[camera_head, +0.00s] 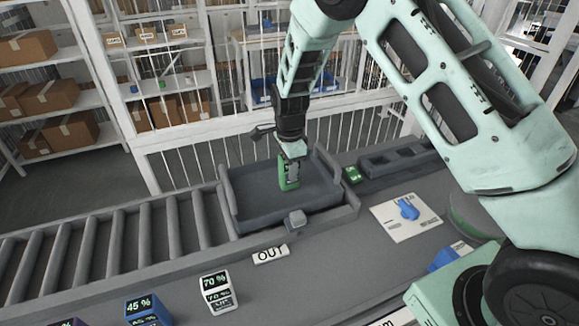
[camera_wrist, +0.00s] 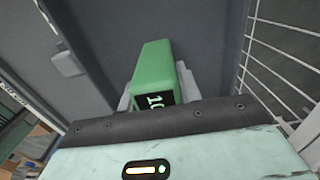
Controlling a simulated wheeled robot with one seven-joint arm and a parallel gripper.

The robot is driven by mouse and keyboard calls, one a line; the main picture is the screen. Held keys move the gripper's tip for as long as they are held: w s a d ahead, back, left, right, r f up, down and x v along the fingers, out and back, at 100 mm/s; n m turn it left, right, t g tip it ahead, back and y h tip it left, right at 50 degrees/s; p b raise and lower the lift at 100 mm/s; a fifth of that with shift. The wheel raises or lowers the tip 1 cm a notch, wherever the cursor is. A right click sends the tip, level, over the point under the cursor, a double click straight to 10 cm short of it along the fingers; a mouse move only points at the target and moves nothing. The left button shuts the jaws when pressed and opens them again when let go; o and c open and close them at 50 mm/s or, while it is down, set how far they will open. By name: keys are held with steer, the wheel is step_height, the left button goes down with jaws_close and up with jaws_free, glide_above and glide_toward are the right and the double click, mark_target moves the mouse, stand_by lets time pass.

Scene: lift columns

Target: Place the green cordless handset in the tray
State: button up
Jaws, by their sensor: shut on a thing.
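The green cordless handset (camera_head: 289,176) is upright between the fingers of my gripper (camera_head: 291,160) in the head view. In the wrist view the green handset (camera_wrist: 157,76) shows its green body and a dark display with light digits, partly hidden by my gripper (camera_wrist: 155,95). My gripper is shut on it. The dark grey tray (camera_head: 265,218) sits at the right end of the roller conveyor, and the handset is over its inside. I cannot tell whether the handset touches the tray floor.
An "OUT" label (camera_head: 270,254) and a white handset showing 70% (camera_head: 216,291) are in front of the tray. A blue handset showing 45% (camera_head: 147,309) stands further left. A charging dock (camera_head: 397,158) and a white card with a blue knob (camera_head: 405,216) are to the right.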

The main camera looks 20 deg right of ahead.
steer(key=shift+f, duration=0.15)
steer(key=o, duration=1.1)
